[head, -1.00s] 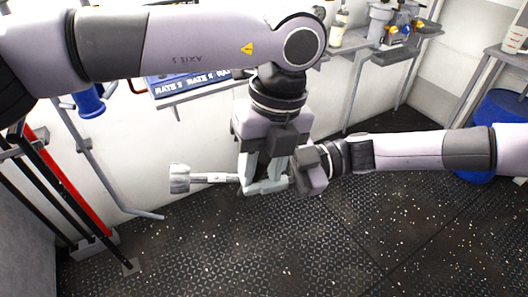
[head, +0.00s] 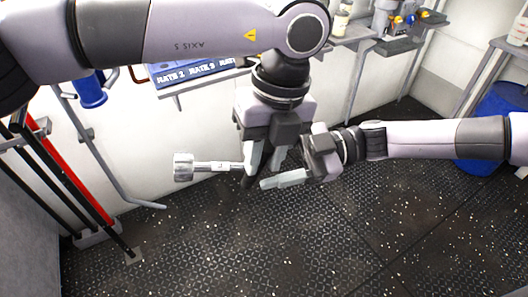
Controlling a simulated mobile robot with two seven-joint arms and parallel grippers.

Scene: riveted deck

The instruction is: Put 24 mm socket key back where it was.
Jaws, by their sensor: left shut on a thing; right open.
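The 24 mm socket key (head: 212,167) is a silver bar with a wide cylindrical socket head at its left end. It lies nearly level in the air above the deck. My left gripper (head: 263,164) points down and is shut on its right end; the fingers and the other gripper hide part of the grip. A short dark piece shows below the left fingers; I cannot tell if it belongs to the key. My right gripper (head: 283,173) comes in from the right, open, with its fingers close beside the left gripper.
Red and black bars (head: 75,180) stand in a rack at left, beside a grey bent rail (head: 110,165). A blue drum (head: 495,115) stands at right. The deck (head: 270,245) in front is clear.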

